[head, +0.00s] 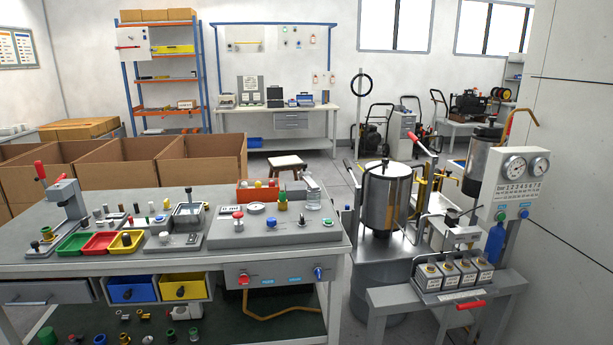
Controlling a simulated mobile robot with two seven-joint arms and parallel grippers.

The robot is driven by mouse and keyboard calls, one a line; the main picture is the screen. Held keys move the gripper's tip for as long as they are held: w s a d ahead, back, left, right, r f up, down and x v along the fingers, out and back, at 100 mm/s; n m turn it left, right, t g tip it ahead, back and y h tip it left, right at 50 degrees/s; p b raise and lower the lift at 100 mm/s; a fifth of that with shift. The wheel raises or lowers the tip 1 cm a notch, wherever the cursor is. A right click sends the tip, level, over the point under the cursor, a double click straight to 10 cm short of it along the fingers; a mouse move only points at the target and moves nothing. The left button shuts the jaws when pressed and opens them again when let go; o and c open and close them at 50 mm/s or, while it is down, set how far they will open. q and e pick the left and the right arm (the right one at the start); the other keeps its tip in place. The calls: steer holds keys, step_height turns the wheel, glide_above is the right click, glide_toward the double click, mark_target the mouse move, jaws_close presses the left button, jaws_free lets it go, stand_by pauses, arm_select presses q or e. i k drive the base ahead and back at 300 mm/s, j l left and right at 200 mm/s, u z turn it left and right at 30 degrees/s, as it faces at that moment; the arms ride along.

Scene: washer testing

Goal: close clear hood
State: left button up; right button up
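No hood that I can be sure is clear stands out at this distance. A small grey tester (175,242) sits on the grey workbench, with a raised, frame-like part (188,215) at its back that may be a see-through cover. It looks tilted up, but its exact position is too small to tell. Neither of my grippers is in view.
The workbench (30,268) also holds a lever press (66,205), coloured trays (100,243) and a grey control panel (275,232). A steel tank (385,198) and a gauge box (515,185) stand to the right. Open cardboard boxes (115,182) stand behind the bench.

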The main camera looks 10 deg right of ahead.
mark_target(310, 183)
steer(key=i+l+u, duration=0.2)
steer(key=i+l, duration=0.15)
steer(key=i+l+u, duration=0.4)
steer(key=i+l, duration=0.15)
steer(key=l, duration=0.3)
